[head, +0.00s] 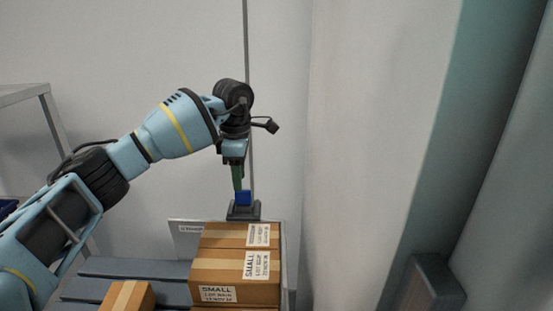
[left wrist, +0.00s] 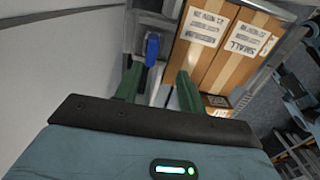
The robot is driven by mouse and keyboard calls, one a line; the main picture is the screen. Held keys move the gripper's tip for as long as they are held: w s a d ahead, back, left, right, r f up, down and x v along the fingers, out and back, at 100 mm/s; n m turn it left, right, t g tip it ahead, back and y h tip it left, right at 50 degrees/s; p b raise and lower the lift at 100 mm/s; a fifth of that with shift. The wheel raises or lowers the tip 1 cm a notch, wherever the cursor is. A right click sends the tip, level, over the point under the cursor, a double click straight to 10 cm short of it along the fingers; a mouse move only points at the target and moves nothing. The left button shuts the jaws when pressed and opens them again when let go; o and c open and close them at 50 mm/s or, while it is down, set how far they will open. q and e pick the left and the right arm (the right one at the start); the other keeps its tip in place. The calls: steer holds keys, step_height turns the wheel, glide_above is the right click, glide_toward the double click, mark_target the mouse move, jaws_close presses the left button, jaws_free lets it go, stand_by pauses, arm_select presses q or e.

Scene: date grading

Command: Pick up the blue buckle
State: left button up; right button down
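The blue buckle (head: 244,198) sits on a dark grey stand (head: 243,212) behind the boxes. In the left wrist view the buckle (left wrist: 152,49) shows upright in the picture, just beyond the fingertips and nearer the left finger. My left gripper (head: 238,187) points down with its green fingers at the buckle's upper left in the head view. In the left wrist view the gripper (left wrist: 159,72) has its fingers apart with nothing between them. Whether a finger touches the buckle cannot be told. My right gripper is not in view.
Brown cartons labelled SMALL (head: 235,268) are stacked right in front of the stand. Another carton (head: 127,297) lies to the left on a grey slatted surface (head: 130,268). A wall stands close behind, and a pale panel (head: 370,130) rises on the right.

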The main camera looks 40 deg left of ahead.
mark_target(242, 192)
arm_select(q)
steer(key=shift+w+f+b, duration=0.2)
steer(key=shift+w+f, duration=0.05)
steer(key=shift+f, duration=1.15)
steer(key=shift+w+f+b, duration=0.15)
steer(key=shift+w+f, duration=0.05)
steer(key=shift+f, duration=1.15)
jaws_close()
